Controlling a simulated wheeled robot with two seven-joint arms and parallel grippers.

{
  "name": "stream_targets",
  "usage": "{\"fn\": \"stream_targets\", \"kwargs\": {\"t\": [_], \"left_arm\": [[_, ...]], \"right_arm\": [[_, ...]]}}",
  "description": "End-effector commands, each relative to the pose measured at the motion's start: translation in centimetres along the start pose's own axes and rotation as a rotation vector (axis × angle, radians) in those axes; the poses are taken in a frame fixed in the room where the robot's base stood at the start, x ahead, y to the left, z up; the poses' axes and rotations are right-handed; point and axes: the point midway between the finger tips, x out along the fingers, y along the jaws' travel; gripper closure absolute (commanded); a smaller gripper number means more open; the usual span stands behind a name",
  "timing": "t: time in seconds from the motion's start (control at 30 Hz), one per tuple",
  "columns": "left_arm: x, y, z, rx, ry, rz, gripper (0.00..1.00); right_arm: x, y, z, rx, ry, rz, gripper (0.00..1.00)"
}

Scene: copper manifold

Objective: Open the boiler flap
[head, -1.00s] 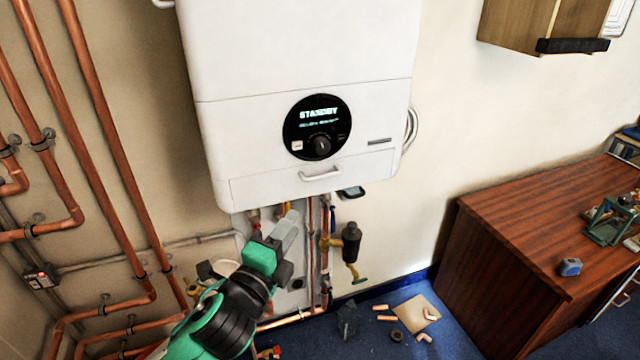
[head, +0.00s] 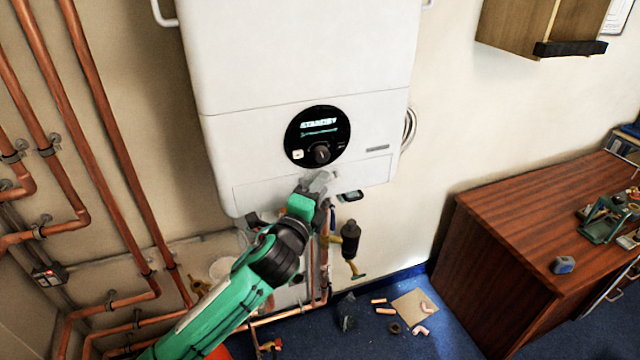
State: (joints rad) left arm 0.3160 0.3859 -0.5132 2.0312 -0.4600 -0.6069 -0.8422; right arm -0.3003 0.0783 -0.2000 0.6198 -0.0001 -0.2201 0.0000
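The white boiler (head: 300,70) hangs on the wall in the head view, with a round black display and knob (head: 318,136) on its front. The boiler flap (head: 262,195) is the panel along its lower front and looks closed. My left gripper (head: 322,182) is at the flap's handle, in front of it, and hides most of the handle. I cannot tell whether its fingers are open or shut on the handle. My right gripper is not in view.
Copper pipes (head: 105,140) run down the left wall. A valve with a dark body (head: 350,238) hangs below the boiler. A wooden cabinet (head: 500,240) stands at the right. Pipe pieces and a board (head: 413,306) lie on the blue floor.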

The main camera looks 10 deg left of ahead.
Motion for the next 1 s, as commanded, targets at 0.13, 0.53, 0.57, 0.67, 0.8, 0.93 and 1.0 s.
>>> {"fn": "stream_targets", "kwargs": {"t": [0.13,0.53,0.57,0.67,0.8,0.93,1.0], "left_arm": [[0.2,0.0,0.0,0.000,0.000,0.001,0.69],[0.2,0.1,0.0,0.000,0.000,0.001,1.00],[0.2,0.1,0.0,0.000,0.000,0.001,1.00],[0.2,0.1,0.0,0.000,0.000,0.001,1.00],[0.1,0.2,-0.1,0.006,0.000,-0.005,1.00],[0.0,0.6,-0.2,0.025,0.000,-0.025,1.00],[-0.2,0.8,-0.4,0.044,0.000,-0.044,1.00]], "right_arm": [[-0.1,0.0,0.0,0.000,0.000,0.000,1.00],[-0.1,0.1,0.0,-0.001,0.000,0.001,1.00],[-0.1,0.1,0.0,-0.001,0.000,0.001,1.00],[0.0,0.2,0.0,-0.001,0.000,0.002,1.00],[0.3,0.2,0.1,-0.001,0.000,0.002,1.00],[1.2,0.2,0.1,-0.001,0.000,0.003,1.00],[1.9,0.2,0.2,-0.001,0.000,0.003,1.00]]}}
